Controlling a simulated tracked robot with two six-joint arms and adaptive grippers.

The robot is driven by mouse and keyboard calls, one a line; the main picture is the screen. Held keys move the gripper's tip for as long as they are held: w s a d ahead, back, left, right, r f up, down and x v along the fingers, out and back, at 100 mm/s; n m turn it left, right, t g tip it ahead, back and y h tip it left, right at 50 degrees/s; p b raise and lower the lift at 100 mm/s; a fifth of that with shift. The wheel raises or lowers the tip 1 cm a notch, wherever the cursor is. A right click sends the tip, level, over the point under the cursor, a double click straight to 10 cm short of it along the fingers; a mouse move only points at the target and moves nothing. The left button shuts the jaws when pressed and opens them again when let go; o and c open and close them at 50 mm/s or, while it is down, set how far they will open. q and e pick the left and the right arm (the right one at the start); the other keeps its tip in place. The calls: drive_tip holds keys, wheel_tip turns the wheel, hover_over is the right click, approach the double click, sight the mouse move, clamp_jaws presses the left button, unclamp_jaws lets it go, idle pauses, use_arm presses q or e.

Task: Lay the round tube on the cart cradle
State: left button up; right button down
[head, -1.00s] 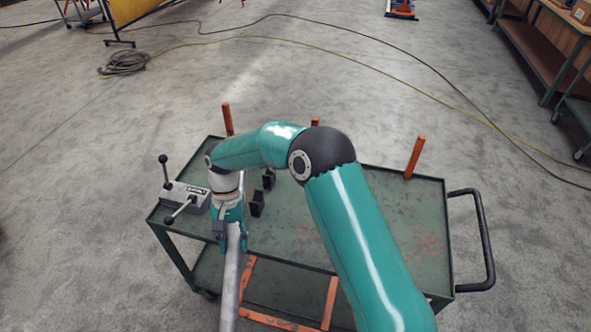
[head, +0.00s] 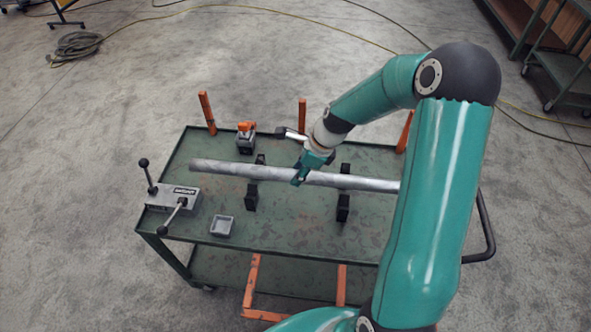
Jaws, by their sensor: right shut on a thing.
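The round tube (head: 235,171) is a long grey metal pipe lying level, left to right, across the cart (head: 290,224). My right gripper (head: 301,178) is shut on the tube near its middle. The tube passes over the cart cradle, two pairs of black supports: the left one (head: 251,196) and the right one (head: 343,207). I cannot tell whether the tube rests in them or hangs just above. The tube's right end is near or behind my right arm. My left gripper is not in view.
A grey lever box (head: 173,198) stands at the cart's left end, and a small grey tray (head: 221,226) near the front. An orange-topped item (head: 246,133) stands at the back, with orange posts (head: 207,112) along the rear edge.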

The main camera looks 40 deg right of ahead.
sight(313, 174)
wheel_tip(313, 174, down, 9)
drive_tip(key=b, duration=0.7)
drive_tip(key=shift+w+r, duration=0.1)
drive_tip(key=shift+w, duration=0.05)
idle(0.7)
drive_tip(key=shift+a+f, duration=0.1)
drive_tip(key=shift+f, duration=0.45)
idle(0.3)
drive_tip(key=c, duration=0.6)
unclamp_jaws()
drive_tip(key=v, duration=1.2)
